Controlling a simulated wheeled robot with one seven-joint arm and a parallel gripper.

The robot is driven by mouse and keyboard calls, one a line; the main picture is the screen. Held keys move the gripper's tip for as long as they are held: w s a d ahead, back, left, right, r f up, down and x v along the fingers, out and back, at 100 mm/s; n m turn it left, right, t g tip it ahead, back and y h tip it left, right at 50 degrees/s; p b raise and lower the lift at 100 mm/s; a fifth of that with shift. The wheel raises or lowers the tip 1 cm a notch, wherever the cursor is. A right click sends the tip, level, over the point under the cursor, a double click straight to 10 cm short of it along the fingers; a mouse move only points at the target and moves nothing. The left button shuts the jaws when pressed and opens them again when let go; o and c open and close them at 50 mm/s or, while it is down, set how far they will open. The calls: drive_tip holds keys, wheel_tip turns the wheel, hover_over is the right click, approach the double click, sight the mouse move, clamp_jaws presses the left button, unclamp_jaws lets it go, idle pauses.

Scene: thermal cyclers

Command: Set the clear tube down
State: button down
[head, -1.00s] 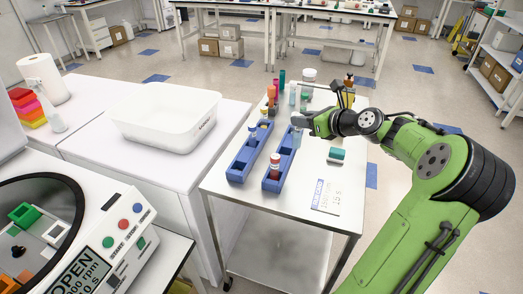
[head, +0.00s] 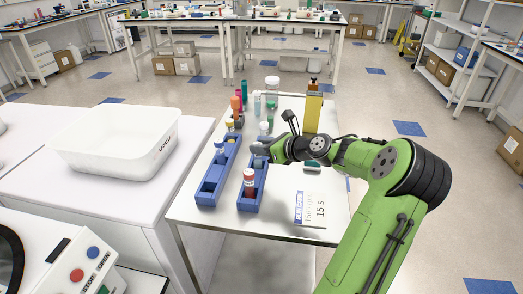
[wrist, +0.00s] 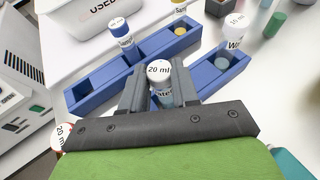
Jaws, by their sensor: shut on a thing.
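My gripper (wrist: 160,92) is shut on the clear tube (wrist: 160,72), which has a white cap marked 20 ml. The tube looks upright between the fingers, and its lower part is hidden. In the head view my gripper (head: 262,150) is over the far half of the right blue rack (head: 252,199). I cannot tell whether the tube's bottom touches the rack. A white-capped 10 ml tube (wrist: 234,35) stands beyond my gripper in the wrist view.
Several bottles stand at the table's back. A run card (head: 311,208) lies front right. A white bin (head: 112,146) is on the left bench.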

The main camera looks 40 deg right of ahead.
drive_tip(key=shift+f, duration=0.1)
drive_tip(key=c, duration=0.8)
unclamp_jaws()
drive_tip(key=shift+c, duration=0.2)
drive_tip(key=p+v, duration=0.4)
drive_tip(key=v, duration=0.8)
drive_tip(key=shift+s, duration=0.1)
